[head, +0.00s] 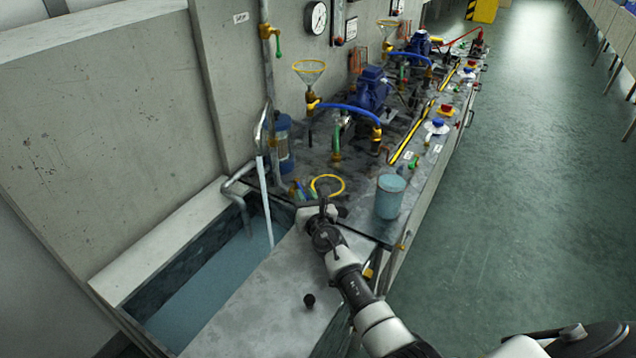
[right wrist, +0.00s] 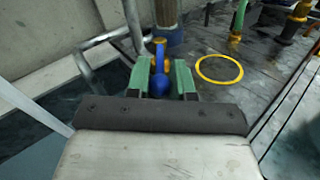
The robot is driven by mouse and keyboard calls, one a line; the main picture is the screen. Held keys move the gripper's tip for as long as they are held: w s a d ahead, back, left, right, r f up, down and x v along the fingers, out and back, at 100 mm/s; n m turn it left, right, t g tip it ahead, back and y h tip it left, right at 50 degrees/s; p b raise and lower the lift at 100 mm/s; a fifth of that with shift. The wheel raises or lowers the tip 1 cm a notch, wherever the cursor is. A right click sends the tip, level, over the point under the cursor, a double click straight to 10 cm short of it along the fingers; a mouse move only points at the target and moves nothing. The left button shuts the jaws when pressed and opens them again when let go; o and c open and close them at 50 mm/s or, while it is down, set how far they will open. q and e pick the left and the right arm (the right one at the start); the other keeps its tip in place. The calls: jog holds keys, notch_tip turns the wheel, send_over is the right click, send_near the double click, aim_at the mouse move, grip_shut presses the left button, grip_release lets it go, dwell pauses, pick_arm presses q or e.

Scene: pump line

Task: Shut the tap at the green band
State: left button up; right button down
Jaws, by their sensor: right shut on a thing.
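In the right wrist view, a tap with a blue handle (right wrist: 160,82) and brass-coloured parts stands between the green fingertips of my right gripper (right wrist: 160,90). The gripper is shut on this blue handle. In the head view, my right gripper (head: 306,192) is at the bench corner beside the tank, and largely hides the tap. I cannot make out a green band on it. A pale stream (head: 264,200) falls from a bent grey pipe (head: 262,128) into the water tank (head: 212,290). My left gripper is not in view.
A yellow ring (head: 327,177) lies on the bench just beyond my gripper. A light-blue bucket (head: 390,196) stands at the bench's front edge, right of it. A blue-capped cylinder (head: 283,142) stands behind. Pumps and hoses line the bench further back. The green floor (head: 510,190) at right is clear.

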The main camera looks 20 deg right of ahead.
jog(key=shift+a+m+h+p, duration=0.25)
jog(key=shift+m+h+p, duration=0.1)
jog(key=shift+h, duration=0.25)
jog(key=shift+a+m+h+p, duration=0.2)
jog(key=shift+m+h, duration=0.15)
jog(key=shift+h, duration=0.25)
jog(key=shift+f, duration=0.1)
jog(key=c, duration=1.2)
grip_release()
jog(key=shift+s+a, duration=0.15)
jog(key=shift+s, duration=0.35)
jog(key=s, duration=0.3)
jog(key=s+a+p, duration=0.1)
jog(key=s, duration=0.5)
jog(key=shift+s+a+p, duration=0.3)
jog(key=shift+a, duration=0.1)
